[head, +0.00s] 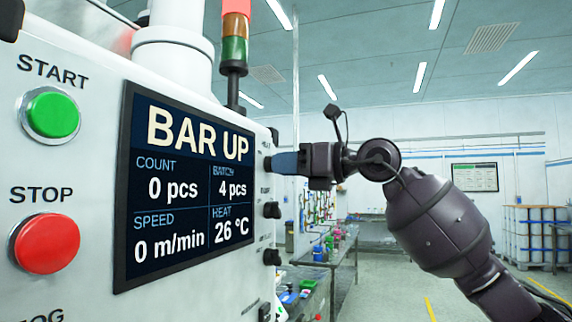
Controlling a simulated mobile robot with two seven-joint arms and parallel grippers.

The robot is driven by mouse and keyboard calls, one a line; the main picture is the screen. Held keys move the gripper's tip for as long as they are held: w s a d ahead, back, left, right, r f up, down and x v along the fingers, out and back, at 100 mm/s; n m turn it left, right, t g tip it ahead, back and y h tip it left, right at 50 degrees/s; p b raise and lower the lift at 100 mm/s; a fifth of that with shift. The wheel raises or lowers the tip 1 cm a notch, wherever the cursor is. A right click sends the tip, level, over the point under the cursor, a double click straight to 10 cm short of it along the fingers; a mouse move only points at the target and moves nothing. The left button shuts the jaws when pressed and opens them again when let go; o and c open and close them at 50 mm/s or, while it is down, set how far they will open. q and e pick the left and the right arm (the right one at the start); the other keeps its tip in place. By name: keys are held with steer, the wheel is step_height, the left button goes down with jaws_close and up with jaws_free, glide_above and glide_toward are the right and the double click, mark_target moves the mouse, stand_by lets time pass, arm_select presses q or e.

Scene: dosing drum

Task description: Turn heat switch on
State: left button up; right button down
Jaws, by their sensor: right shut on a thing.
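A white machine panel (205,292) fills the left side. Several small black switch knobs stand in a column on its right edge, among them an upper one (274,135), a middle one (271,210) and a lower one (271,257). Their labels are too small and slanted to read, so I cannot tell which is the heat switch. My right gripper (280,163) reaches in from the right with its bluish fingers shut on a black knob (267,163) between the upper and middle ones. The fingers partly hide that knob, and its turn position is unclear. My left gripper is not in view.
The screen (180,255) reads BAR UP, with heat at 26 °C. A green start button (53,114) and a red stop button (47,243) are at left. A signal tower (234,50) rises above. A cluttered bench (345,270) stands behind.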

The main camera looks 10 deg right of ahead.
steer(key=m, duration=0.5)
steer(key=shift+r, duration=0.1)
stand_by(0.4)
steer(key=c, duration=1.2)
jaws_free()
